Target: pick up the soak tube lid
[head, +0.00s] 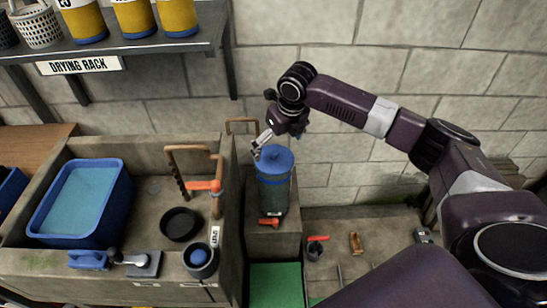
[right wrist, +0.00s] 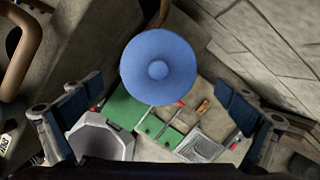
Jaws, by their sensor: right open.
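The soak tube lid (head: 275,158) is a round blue disc with a small knob in its middle. It sits on top of the dark, upright soak tube (head: 274,195). My right gripper (head: 262,143) is just above the lid, at its upper left edge in the head view. In the right wrist view the lid (right wrist: 158,66) shows between and beyond the two fingers of my right gripper (right wrist: 160,110). These fingers are wide apart and hold nothing. My left gripper is not in view.
The tube stands on a concrete block (head: 262,240) with a red tap. A concrete sink (head: 150,190) on the left holds a blue tub (head: 118,215) and a black bowl (head: 180,224). A drying rack (head: 130,50) hangs upper left. A block wall (head: 430,50) is behind.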

